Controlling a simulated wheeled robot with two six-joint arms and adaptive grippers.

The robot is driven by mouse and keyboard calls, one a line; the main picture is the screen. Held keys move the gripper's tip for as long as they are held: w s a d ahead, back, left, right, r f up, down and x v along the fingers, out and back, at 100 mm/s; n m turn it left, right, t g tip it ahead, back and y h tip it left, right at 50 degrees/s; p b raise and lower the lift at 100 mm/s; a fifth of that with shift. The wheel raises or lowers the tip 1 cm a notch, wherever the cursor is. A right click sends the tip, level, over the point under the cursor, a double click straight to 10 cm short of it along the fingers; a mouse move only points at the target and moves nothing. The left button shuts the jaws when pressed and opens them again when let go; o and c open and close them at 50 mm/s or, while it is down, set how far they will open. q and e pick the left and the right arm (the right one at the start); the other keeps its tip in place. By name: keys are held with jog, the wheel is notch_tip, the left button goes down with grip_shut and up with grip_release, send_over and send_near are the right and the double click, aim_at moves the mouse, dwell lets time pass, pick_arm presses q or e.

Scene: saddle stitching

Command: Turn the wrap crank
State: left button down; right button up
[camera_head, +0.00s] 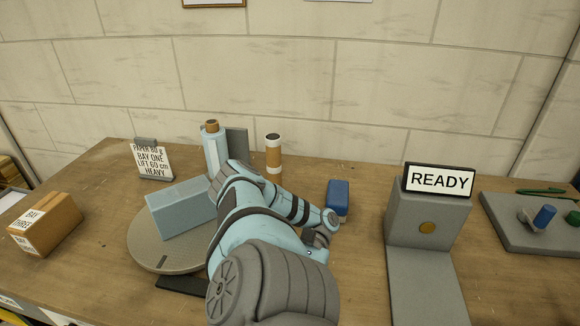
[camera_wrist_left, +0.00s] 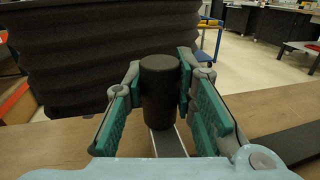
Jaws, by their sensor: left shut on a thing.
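My left gripper (camera_wrist_left: 160,100) is shut on a dark upright cylindrical knob (camera_wrist_left: 160,85) in the left wrist view, with a green-padded finger on each side. A flat grey bar (camera_wrist_left: 168,143) runs below the knob; I take these as the wrap crank. In the head view my left arm covers the crank and the gripper's fingers. A round turntable (camera_head: 144,249) lies left of the arm, with a light blue block (camera_head: 180,207) on it. A roll of pale blue film (camera_head: 214,150) stands behind it. My right gripper is not in view.
A brown box (camera_head: 45,223) and a paper sign (camera_head: 153,160) stand at left. A white-and-tan cylinder (camera_head: 273,155) and a blue block (camera_head: 338,198) stand behind the arm. A grey station with a READY sign (camera_head: 439,180) and a tool tray (camera_head: 510,232) are at right.

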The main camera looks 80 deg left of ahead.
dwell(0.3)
pick_arm(q)
jog(key=c, duration=1.3)
grip_release()
